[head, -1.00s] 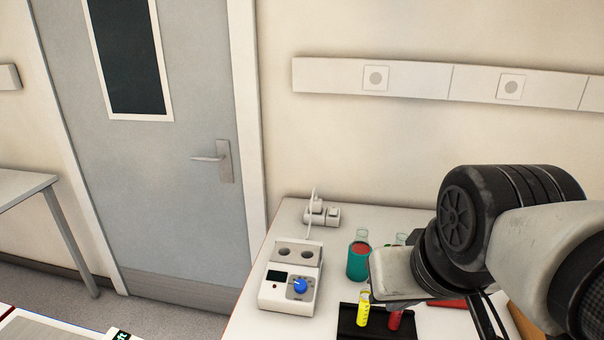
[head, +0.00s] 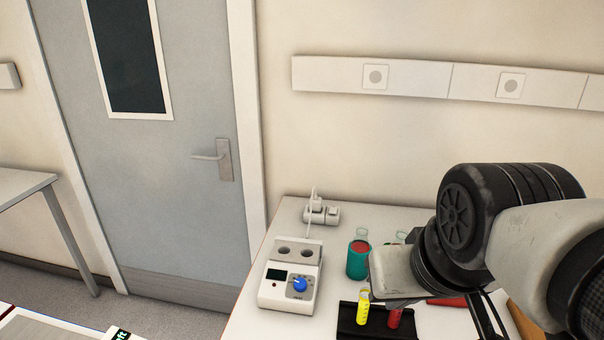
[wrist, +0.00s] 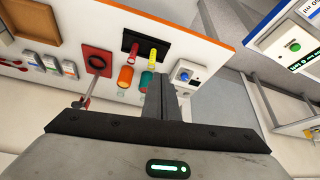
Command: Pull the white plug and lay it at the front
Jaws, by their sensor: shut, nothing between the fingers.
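The white plug (head: 316,203) stands upright in a white socket block (head: 331,214) at the back left of the table, with its cable rising from the top. The cable runs towards the white device with a blue knob (head: 290,280) in front of it. In the wrist view, my gripper (wrist: 164,85) is shut and empty, its two dark fingers together. The device also shows in the wrist view (wrist: 185,74), just right of the fingers. The plug cannot be made out there. In the head view, my arm is at the right and its fingertips are hidden.
A black rack (head: 350,325) with yellow and red tubes stands right of the device. A teal flask (head: 357,262) with a red top stands behind the rack. A red-based stand (wrist: 97,62) and several small bottles are further left in the wrist view.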

